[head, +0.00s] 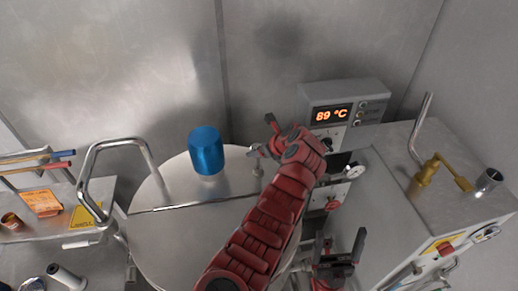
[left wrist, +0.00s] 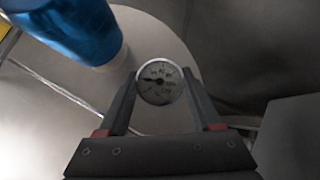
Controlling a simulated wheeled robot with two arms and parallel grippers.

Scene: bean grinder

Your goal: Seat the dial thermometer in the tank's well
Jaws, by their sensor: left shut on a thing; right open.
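The dial thermometer (left wrist: 160,83) is between my left gripper's fingers in the left wrist view, its round white face turned to the camera. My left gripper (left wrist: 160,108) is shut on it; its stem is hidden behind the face. In the head view my left gripper (head: 264,137) is over the right part of the tank lid (head: 178,222). A small fitting (head: 258,171) shows on the lid just below the gripper; I cannot tell whether it is the well. My right gripper (head: 341,246) is open and empty at the lower right, beside the tank.
A blue cylinder (head: 206,152) stands on the lid left of my left gripper; it also shows in the left wrist view (left wrist: 75,28). A control box (head: 345,105) reads 89 °C behind. A metal cabinet (head: 400,215) is at right. A bent handle (head: 90,178) rises at left.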

